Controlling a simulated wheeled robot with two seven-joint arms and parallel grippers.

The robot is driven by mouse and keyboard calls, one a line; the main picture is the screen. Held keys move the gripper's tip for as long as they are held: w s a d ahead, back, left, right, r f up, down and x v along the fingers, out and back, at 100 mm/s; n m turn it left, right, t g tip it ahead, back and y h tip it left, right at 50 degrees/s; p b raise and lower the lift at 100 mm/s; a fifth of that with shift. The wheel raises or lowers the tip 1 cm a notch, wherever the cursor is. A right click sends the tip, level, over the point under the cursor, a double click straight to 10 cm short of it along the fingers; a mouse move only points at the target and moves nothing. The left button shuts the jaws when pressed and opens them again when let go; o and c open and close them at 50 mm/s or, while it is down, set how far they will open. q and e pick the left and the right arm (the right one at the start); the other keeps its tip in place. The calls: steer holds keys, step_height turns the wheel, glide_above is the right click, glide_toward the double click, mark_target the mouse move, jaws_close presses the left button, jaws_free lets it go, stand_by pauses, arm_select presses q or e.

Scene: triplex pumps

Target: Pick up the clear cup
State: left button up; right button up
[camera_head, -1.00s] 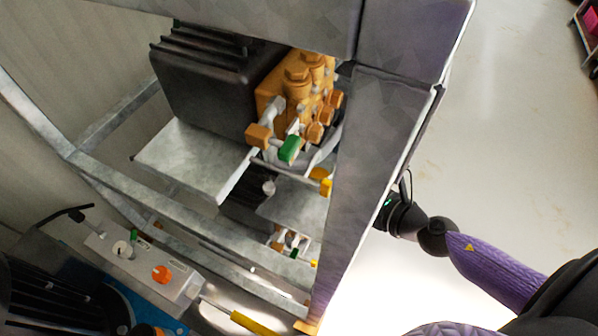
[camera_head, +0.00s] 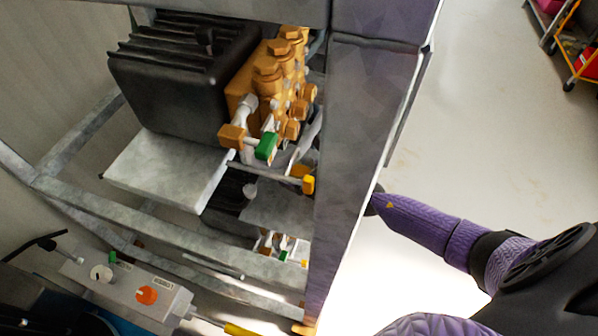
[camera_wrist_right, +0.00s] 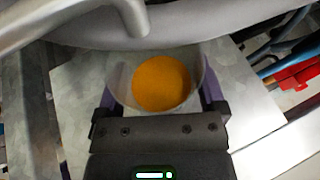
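The clear cup (camera_wrist_right: 162,80) with an orange, liquid-like content shows in the right wrist view, under a grey curved part. My right gripper (camera_wrist_right: 160,92) has its purple fingers spread wide, one on each side of the cup. The fingers look close against its walls, but I cannot tell whether they grip it. In the head view my right arm reaches behind the grey frame post, and the gripper and cup are hidden there. My left gripper is not in view.
The grey frame post (camera_head: 360,130) stands between my head camera and the right gripper. An orange-brown and black pump (camera_head: 190,80) sits on the frame. A grey control box (camera_head: 130,285) with an orange knob is at the lower left.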

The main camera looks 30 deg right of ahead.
steer(key=c, duration=0.8)
steer(key=shift+r, duration=0.1)
steer(key=shift+c, duration=0.2)
